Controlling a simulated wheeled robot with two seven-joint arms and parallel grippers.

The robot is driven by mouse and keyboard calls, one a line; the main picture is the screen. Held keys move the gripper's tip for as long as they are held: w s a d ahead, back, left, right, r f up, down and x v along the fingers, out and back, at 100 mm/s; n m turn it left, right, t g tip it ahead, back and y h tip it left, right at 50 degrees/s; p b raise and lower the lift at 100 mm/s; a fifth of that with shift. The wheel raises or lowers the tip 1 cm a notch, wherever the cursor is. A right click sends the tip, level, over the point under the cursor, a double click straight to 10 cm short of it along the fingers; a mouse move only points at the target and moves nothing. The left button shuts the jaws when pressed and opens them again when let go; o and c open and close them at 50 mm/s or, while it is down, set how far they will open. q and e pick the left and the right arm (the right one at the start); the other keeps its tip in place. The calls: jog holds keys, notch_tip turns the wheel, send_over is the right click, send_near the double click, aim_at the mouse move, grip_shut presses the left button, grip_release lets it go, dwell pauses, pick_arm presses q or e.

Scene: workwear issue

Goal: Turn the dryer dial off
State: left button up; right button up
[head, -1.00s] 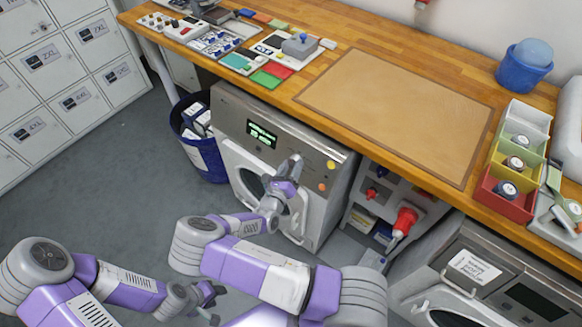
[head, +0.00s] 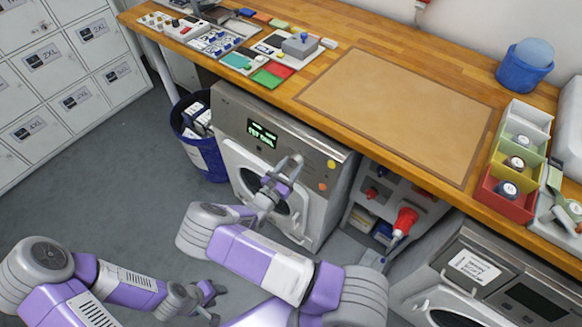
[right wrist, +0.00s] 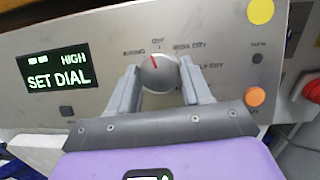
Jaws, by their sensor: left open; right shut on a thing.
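The dryer (head: 232,108) stands under the bench, with a lit green display (head: 262,133) on its front panel. In the right wrist view the display (right wrist: 59,69) reads "HIGH" and "SET DIAL". The round silver dial (right wrist: 160,76) sits between the fingers of my right gripper (right wrist: 160,85), which is shut on it. Its red pointer points up and slightly left, close to the small top label that looks like "OFF". In the head view my right gripper (head: 292,164) is at the panel and hides the dial. My left gripper (head: 212,296) is open and empty, low over the floor.
Yellow and orange buttons (right wrist: 256,96) lie right of the dial. A blue bin (head: 206,155) stands left of the dryer, and a shelf with a red-topped item (head: 405,220) right of it. The wooden bench (head: 340,50) overhangs above.

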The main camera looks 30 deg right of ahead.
jog(key=shift+w+m+g+h, duration=0.1)
jog(key=shift+m+g+h, duration=0.4)
jog(key=shift+m, duration=1.2)
jog(key=shift+m+g, duration=0.3)
jog(key=shift+g, duration=0.1)
jog(key=o, duration=1.1)
jog(key=shift+c, duration=0.2)
jog(key=v, duration=0.7)
jog(key=shift+a+p, duration=0.3)
